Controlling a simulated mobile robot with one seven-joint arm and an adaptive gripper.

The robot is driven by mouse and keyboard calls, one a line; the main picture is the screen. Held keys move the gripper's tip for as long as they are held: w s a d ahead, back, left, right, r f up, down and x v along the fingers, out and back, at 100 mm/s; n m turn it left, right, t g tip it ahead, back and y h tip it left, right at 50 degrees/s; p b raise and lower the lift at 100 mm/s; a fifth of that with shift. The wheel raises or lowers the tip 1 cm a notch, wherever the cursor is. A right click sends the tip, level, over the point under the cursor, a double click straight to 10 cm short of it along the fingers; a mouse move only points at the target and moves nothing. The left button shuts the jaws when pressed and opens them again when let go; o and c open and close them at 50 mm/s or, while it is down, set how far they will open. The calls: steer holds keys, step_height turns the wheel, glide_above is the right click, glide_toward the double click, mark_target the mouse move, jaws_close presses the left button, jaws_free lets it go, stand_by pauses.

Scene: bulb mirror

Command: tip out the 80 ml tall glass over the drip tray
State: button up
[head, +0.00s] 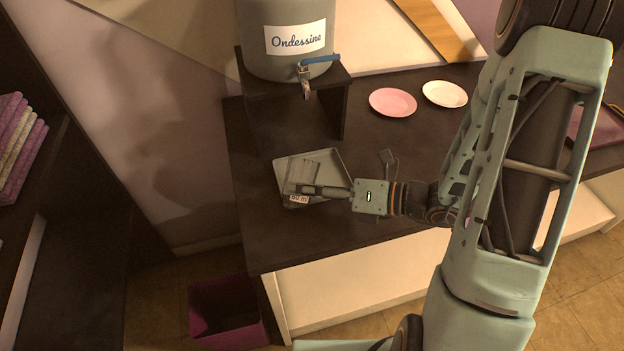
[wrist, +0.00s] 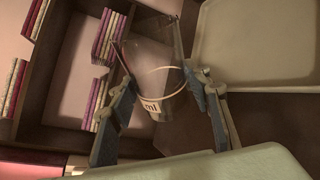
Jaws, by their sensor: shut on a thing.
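My gripper (head: 322,190) is shut on the clear tall glass (head: 303,171), whose white label reads 80 ml. In the head view the glass is over the pale grey drip tray (head: 335,163), and the finger hides part of it. In the wrist view the glass (wrist: 153,62) is between both fingers (wrist: 158,72) and looks tilted. The drip tray (wrist: 250,52) shows at the upper right there. I cannot tell whether the glass holds any liquid.
A grey dispenser (head: 262,62) labelled Ondessine, with a blue-handled tap (head: 306,75), stands on a dark stand (head: 254,85) behind the tray. Pink (head: 393,102) and white (head: 445,94) plates lie to the right. A purple bin (head: 228,312) is on the floor below the table (head: 262,235).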

mark_target(297, 201)
steer(key=shift+s+r+n+t+b, duration=0.15)
steer(key=shift+r+n+t+b, duration=0.15)
steer(key=shift+n+t+b, duration=0.55)
steer(key=shift+s+a+r+n+b, duration=0.2)
steer(key=shift+n+b, duration=0.15)
steer(key=shift+n, duration=0.2)
steer(key=shift+s+r+p, duration=0.1)
steer(key=shift+r+p, duration=0.3)
steer(key=shift+p, duration=1.55)
steer(key=s+f+n+p, duration=0.1)
steer(key=p, duration=0.1)
steer(key=shift+a+n+p, duration=0.15)
steer(key=shift+n+p, duration=0.25)
steer(key=n+t+p, duration=0.1)
steer(key=p, duration=0.1)
steer(key=shift+s+a+r+p, duration=0.1)
steer(key=shift+s+r+p, duration=0.25)
steer(key=shift+s+a+f+n+t, duration=0.15)
steer(key=shift+s+f+n, duration=0.1)
steer(key=shift+n, duration=0.35)
steer(key=shift+s+d+f+n+t, duration=0.1)
steer(key=shift+f+n, duration=0.15)
steer(key=shift+n, duration=0.35)
